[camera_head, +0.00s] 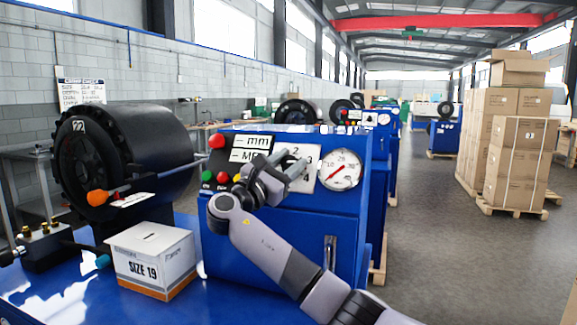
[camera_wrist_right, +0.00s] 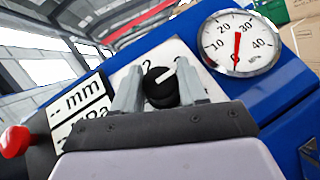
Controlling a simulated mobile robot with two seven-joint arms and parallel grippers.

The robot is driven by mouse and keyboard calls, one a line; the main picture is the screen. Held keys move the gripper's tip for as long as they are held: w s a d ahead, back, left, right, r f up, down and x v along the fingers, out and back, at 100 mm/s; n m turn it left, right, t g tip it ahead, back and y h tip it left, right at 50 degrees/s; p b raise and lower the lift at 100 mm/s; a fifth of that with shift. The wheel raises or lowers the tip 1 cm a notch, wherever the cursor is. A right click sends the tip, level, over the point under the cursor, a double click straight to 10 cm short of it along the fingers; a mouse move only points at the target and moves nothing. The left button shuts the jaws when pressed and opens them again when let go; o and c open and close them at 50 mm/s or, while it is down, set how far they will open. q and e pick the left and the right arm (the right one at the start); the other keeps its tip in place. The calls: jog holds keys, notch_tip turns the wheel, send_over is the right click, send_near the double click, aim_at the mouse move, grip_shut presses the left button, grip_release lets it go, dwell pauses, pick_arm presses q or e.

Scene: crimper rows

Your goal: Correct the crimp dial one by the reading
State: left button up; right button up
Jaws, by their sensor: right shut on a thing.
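The crimp dial is a black knob (camera_wrist_right: 160,86) with a white pointer mark, on a pale numbered plate (camera_wrist_right: 119,76). The pointer aims up and right; a 2 shows above the knob. My right gripper (camera_wrist_right: 162,90) is shut on the knob, one finger on each side; it also shows at the blue console in the head view (camera_head: 281,178). The display (camera_wrist_right: 80,110) shows dashes before mm. My left gripper is not in view.
A red button (camera_head: 217,141) and green button (camera_head: 207,176) sit beside the display. A black crimp head (camera_head: 150,150) marked 22 stands left. A box (camera_head: 150,255) marked SIZE 19 sits on the blue bench. A wall chart (camera_head: 80,92) is too small to read.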

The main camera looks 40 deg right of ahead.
jog(key=shift+m+g, duration=0.4)
jog(key=o, duration=1)
jog(key=shift+b+v, duration=0.7)
jog(key=shift+v, duration=2.95)
